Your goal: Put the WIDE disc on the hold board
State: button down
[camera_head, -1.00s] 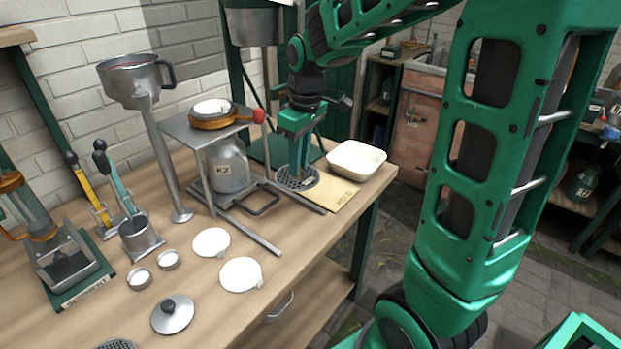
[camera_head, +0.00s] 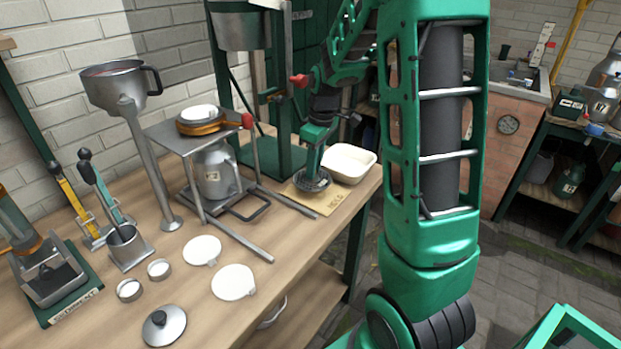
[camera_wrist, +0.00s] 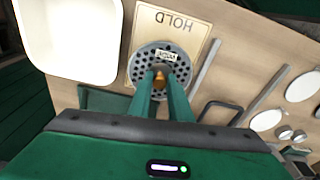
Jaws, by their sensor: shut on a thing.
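The perforated grey metal disc (camera_head: 312,182) is in my gripper (camera_head: 314,170), over the hold board (camera_head: 328,203). The wrist view shows the disc (camera_wrist: 137,68) with a small white label, hard to read, and an orange-brown stem at its centre. My gripper (camera_wrist: 160,85) is shut on that stem. The hold board (camera_wrist: 190,22) is a flat tan plate marked HOLD, with its lettered end showing beyond the disc. The disc covers the rest of it in part. I cannot tell whether the disc touches the board.
A white tray (camera_head: 363,160) stands close beside the board, near the bench's edge. A metal stand (camera_head: 180,131) with a canister (camera_head: 215,172) and rails is to the left. White round discs (camera_head: 233,282), small rings (camera_head: 158,269) and a knobbed lid (camera_head: 166,326) lie on the front bench.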

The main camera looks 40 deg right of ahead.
aim_at(318, 181)
jog(key=shift+f, duration=1.8)
jog(key=c, duration=1.6)
grip_release()
jog(key=shift+f, duration=0.1)
jog(key=shift+c, duration=0.2)
notch_tip(318, 181, up, 12)
jog(key=s, duration=0.1)
jog(key=s+a+f+m, duration=0.1)
jog(key=s+m, duration=0.5)
jog(key=s, duration=0.8)
jog(key=s+a+f+m+g, duration=0.1)
jog(key=s+m, duration=0.4)
jog(key=s, duration=1)
jog(key=shift+s+a+m, duration=0.2)
jog(key=shift+a+m, duration=0.1)
jog(key=shift+m, duration=0.1)
jog(key=shift+f, duration=0.1)
